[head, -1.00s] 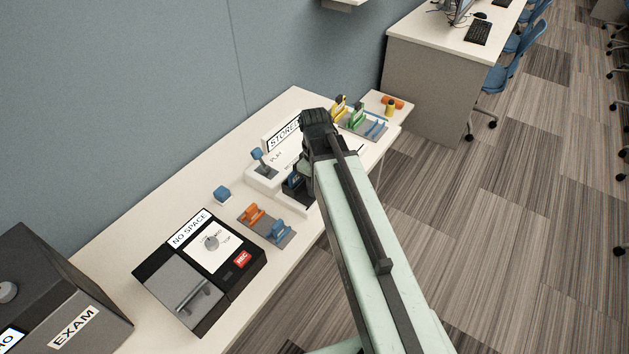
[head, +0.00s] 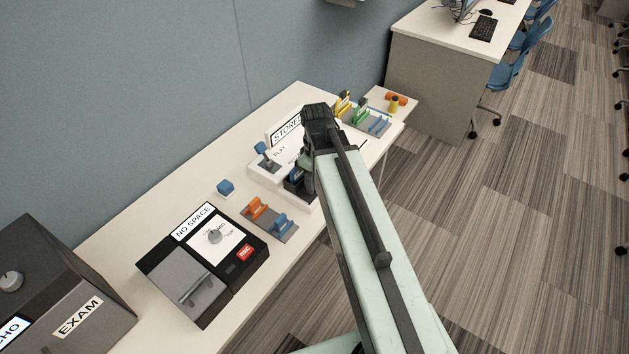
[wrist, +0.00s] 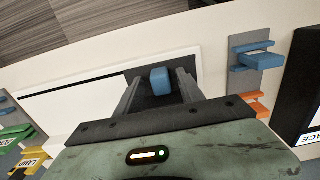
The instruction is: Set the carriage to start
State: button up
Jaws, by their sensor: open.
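A small blue block (wrist: 160,82), perhaps the carriage, stands on a dark strip in the wrist view. It appears to be part of the white console (head: 262,173) with a sign that begins "STORE" and a "PLAY" label. In the head view a blue part (head: 294,175) shows in the console's dark section, partly hidden by my arm. My gripper (wrist: 160,76) is open, with one finger on each side of the blue block; I cannot tell whether either finger touches it. In the head view my arm hides most of the gripper and the console's right side.
A blue-topped lever (head: 263,149) stands on the console's left. A blue cube (head: 226,188), a grey plate (head: 280,229) with orange and blue pieces, and a black "NO SPACE" recorder (head: 247,266) lie nearer. A plate with yellow, green and blue pieces (head: 378,123) lies beyond.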

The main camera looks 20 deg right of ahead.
notch_tip(320, 180, up, 8)
jog(key=p, duration=0.7)
jog(key=shift+p, duration=0.35)
jog(key=shift+f, duration=0.1)
